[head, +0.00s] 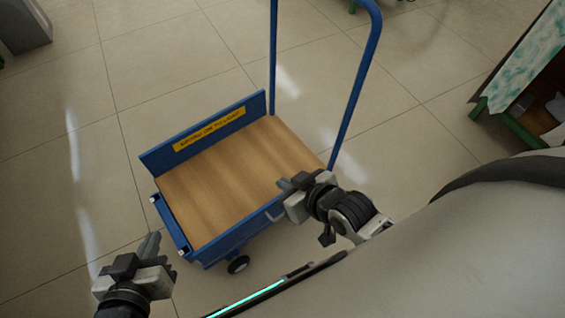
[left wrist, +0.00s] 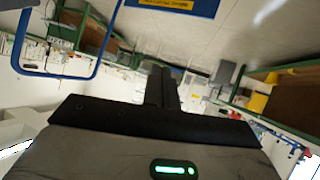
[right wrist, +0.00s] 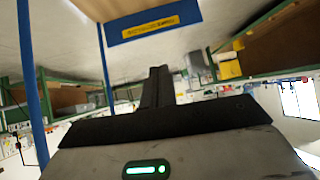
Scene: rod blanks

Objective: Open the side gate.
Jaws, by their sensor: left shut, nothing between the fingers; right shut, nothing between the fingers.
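A blue cart (head: 222,185) with a bare wooden deck stands on the tiled floor in the head view. A blue panel with a yellow label (head: 209,131) stands upright along its far edge; it also shows in the right wrist view (right wrist: 187,18). The near side is a blue panel (head: 235,239) with a small grey handle (head: 275,215). A blue edge piece (head: 172,226) runs along the left end; I cannot tell whether it is raised or folded. My left gripper (head: 153,244) is shut and empty, left of the cart. My right gripper (head: 287,183) is shut and empty, appearing over the deck's near right part.
A tall blue push handle (head: 354,88) rises at the cart's right end, beyond my right gripper. A green-framed shelf (head: 515,125) stands at the right, and a grey box (head: 24,26) at the far left. The floor around the cart's left and far sides is clear.

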